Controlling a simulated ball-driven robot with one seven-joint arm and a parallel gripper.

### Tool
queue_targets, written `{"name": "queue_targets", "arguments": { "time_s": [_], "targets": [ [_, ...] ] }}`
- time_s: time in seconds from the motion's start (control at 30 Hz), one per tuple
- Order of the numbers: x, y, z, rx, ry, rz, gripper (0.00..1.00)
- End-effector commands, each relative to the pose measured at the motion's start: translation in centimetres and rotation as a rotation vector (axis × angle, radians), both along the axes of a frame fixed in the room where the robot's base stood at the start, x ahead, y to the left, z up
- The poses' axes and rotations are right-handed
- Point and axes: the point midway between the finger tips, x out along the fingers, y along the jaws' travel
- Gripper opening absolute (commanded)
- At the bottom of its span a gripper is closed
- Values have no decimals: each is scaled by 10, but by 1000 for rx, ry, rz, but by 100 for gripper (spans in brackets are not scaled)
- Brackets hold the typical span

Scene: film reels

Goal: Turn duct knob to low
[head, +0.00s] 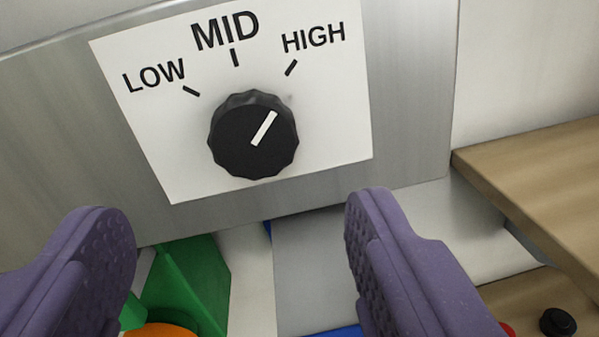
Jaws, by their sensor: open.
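The duct knob (240,148) is black, round and scalloped, on a white label plate (335,130) in the upper middle of the head view. Its white pointer line slants up and right, toward the HIGH tick mark. LOW is printed at the left, MID at the top and HIGH at the right. My gripper (240,215) has two purple fingers, spread wide apart with nothing between them. The fingertips show below the knob in the picture, one to its left and one to its right, and do not appear to touch it.
The plate sits on a brushed metal duct panel (415,100). A wooden shelf (540,180) juts out at the right. Below the panel are a green object (190,280), an orange round thing (165,330) and a small black knob (557,322). The space directly before the knob looks clear.

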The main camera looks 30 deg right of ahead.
Motion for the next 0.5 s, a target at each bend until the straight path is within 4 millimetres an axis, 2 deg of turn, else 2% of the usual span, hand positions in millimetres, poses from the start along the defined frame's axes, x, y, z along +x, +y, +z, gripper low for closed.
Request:
{"name": "queue_targets", "arguments": {
  "time_s": [0.4,0.5],
  "targets": [
    [54,-34,1,2,-1,0,72],
    [62,-39,1,0,-1,0,72]
  ]
}}
